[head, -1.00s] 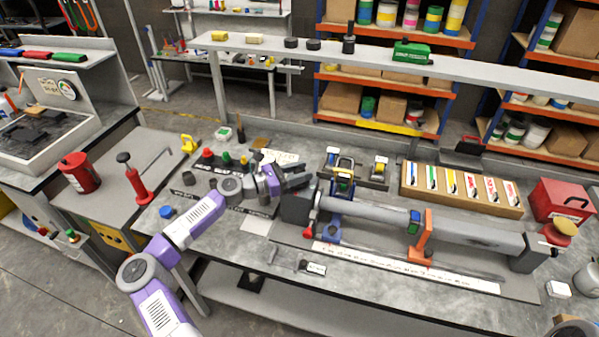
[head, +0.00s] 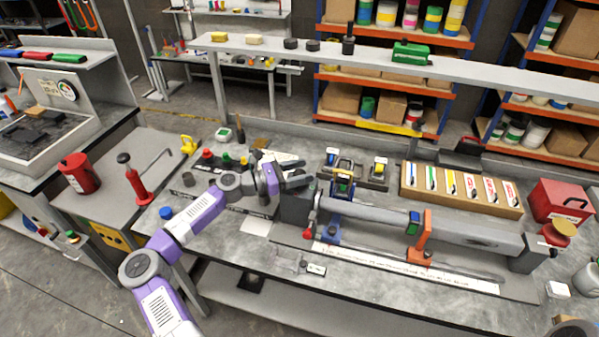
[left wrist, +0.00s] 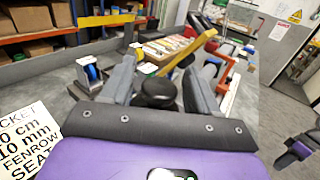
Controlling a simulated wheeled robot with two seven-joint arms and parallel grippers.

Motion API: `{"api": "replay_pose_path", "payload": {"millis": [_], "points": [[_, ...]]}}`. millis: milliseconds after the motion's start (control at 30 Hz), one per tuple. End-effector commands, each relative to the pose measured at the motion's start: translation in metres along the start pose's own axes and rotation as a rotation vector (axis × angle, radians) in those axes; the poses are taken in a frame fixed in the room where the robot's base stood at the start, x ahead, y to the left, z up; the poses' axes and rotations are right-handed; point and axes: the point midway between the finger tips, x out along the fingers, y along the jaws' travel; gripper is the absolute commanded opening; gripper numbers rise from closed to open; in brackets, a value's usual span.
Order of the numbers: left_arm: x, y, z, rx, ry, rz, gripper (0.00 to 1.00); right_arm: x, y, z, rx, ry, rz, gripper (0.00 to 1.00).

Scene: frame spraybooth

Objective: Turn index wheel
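My left gripper (head: 300,181) is over the dark grey end block (head: 297,206) at the left end of the long grey tube (head: 385,215). In the left wrist view its two grey fingers (left wrist: 160,82) stand apart, one on each side of a round black knob (left wrist: 158,93). I cannot tell whether they touch it. The knob is hidden behind the gripper in the head view. No part is clearly readable as the index wheel; the knob may belong to it.
An orange upright (head: 425,235) and a blue clamp (head: 332,232) stand along the tube. Behind it are a holder with blue and yellow pieces (head: 343,180) and a wooden card tray (head: 460,192). A shelf (head: 460,68) spans above the bench.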

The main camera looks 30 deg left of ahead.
Motion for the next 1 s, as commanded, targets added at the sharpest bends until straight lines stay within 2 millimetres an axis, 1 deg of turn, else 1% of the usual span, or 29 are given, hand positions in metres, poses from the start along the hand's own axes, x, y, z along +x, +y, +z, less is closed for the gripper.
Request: {"api": "replay_pose_path", "payload": {"millis": [133,233,500,633,767,1000], "points": [[-0.001,0.0,-0.002,-0.001,0.002,0.0,0.6,0.0,0.0,0.0,0.0,0.0,0.0,0.43],[-0.009,0.001,-0.002,-0.001,0.004,0.002,0.6,0.0,0.0,0.0,0.0,0.0,0.0,0.43],[-0.054,0.0,-0.001,0.0,0.004,0.003,0.6,-0.002,-0.001,0.0,0.0,0.0,0.0,0.43],[-0.069,0.0,-0.001,0.0,0.003,0.002,0.6,-0.002,-0.001,0.0,0.0,0.0,0.0,0.43],[-0.075,0.0,0.0,0.0,0.001,0.0,0.6,-0.002,-0.001,0.0,0.0,0.0,0.0,0.43],[-0.076,0.0,0.0,0.0,0.001,-0.001,0.6,-0.002,-0.001,0.0,0.0,0.0,0.0,0.43]]}}
